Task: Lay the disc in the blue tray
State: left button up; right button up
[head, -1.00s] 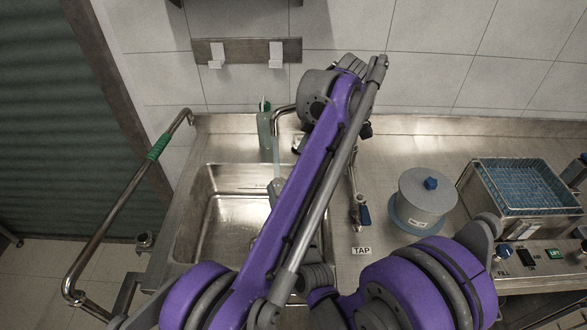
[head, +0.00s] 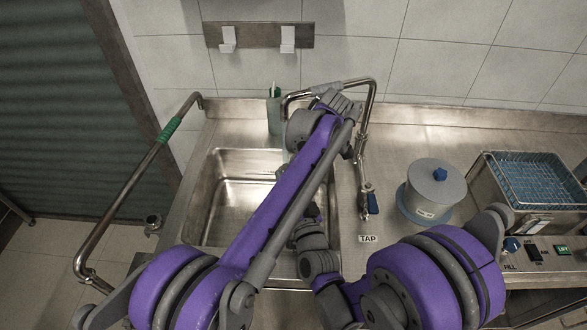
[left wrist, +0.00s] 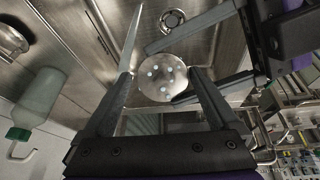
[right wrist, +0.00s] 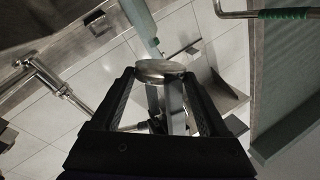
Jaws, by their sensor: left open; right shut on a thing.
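The disc is a round metal plate with several pale spots, seen face-on in the left wrist view (left wrist: 162,80) and nearly edge-on in the right wrist view (right wrist: 160,69). My right gripper (right wrist: 160,76) is shut on it, a finger at each side. My left gripper (left wrist: 160,84) is open, its fingers apart on either side of the disc's picture; I cannot tell whether they touch it. In the head view my left arm hides the disc and both gripper tips. A blue mesh basket, the only blue tray-like thing, sits in a steel unit at the right (head: 528,165).
A steel sink (head: 225,195) lies under my arms, with a tap lever (head: 368,195) to its right. A grey drum with a blue knob (head: 432,190) stands between tap and basket. A green-capped bottle (head: 274,115) stands behind the sink. A rail (head: 130,195) runs at left.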

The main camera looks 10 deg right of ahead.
pick_arm(q)
jog(key=c, duration=1.2)
jog(key=shift+c, duration=1)
pick_arm(e)
jog(key=o, duration=1.4)
jog(key=shift+o, duration=0.5)
jog(key=shift+r, duration=0.1)
